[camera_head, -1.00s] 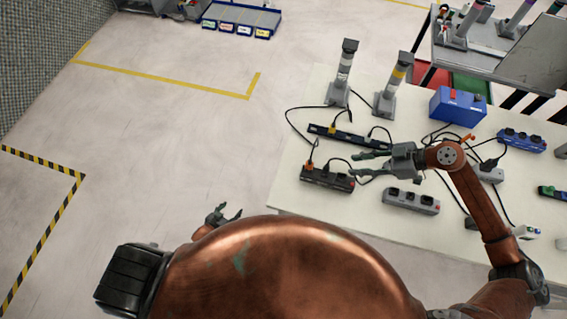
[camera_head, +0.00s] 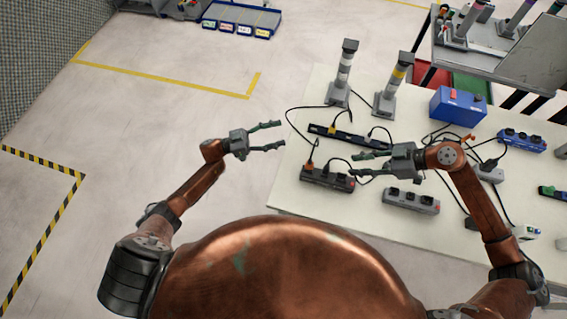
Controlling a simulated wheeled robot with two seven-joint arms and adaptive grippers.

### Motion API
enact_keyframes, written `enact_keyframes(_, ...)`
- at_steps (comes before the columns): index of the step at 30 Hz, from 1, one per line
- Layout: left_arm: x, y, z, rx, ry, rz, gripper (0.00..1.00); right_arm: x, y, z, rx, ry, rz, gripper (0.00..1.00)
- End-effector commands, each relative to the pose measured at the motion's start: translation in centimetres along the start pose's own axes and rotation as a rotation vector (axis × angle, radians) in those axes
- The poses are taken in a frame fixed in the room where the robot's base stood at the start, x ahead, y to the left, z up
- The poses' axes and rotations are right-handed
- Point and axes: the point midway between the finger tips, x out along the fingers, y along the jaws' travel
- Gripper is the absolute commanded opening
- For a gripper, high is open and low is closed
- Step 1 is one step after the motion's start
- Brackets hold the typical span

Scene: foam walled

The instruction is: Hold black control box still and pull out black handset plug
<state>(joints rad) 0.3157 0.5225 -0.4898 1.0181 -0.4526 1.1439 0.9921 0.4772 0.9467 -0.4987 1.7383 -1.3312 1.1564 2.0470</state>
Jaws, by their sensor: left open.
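A black box (camera_head: 326,179) with sockets lies near the table's left front edge; I take it for the control box. An orange plug (camera_head: 309,166) with a black cable sits at its left end, and another black cable meets it near the middle. I cannot tell which is the handset plug. My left gripper (camera_head: 281,136) is open and empty, left of the table's edge and up-left of the box. My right gripper (camera_head: 354,164) has its fingers apart, pointing left, just above the box's right end in the picture. Contact with the cable there cannot be told.
A long black strip (camera_head: 350,136) lies behind the box. A grey socket strip (camera_head: 411,201) lies to its right. Two grey posts (camera_head: 344,75) and a blue box (camera_head: 458,105) stand further back. Loose cables cross the white table (camera_head: 290,195). Floor to the left is clear.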

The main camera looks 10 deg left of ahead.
Motion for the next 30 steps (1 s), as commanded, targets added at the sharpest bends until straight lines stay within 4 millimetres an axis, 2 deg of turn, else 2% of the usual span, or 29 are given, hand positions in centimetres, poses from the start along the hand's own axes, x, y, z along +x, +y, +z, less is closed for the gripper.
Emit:
enact_keyframes(1, 0.9, 2.0, -0.9, 0.005, -0.016, 0.111, 0.56, 0.0, 0.0, 0.0, 0.0, 0.0, 0.0, 0.29)
enact_keyframes(3, 1.4, 5.2, -0.4, -0.002, -0.06, 0.242, 0.56, 0.0, 0.0, 0.0, 0.0, 0.0, 0.0, 0.29)
enact_keyframes(6, 1.1, 8.4, 1.3, -0.009, -0.119, 0.355, 0.56, 0.0, 0.0, 0.0, 0.0, 0.0, 0.0, 0.29)
enact_keyframes(9, 0.6, 10.1, 2.5, -0.012, -0.158, 0.416, 0.56, 0.0, 0.0, 0.0, 0.0, 0.0, 0.0, 0.29)
enact_keyframes(14, 0.7, 11.5, 3.4, -0.014, -0.18, 0.454, 0.56, 0.0, 0.0, 0.0, 0.0, 0.0, 0.0, 0.29)
enact_keyframes(24, 4.9, 13.6, 4.2, -0.013, -0.179, 0.453, 0.56, 0.0, 0.0, 0.0, 0.0, 0.0, 0.0, 0.29)
enact_keyframes(30, 6.7, 14.4, 4.6, -0.013, -0.18, 0.451, 0.56, 0.0, 0.0, 0.0, 0.0, 0.0, 0.0, 0.29)
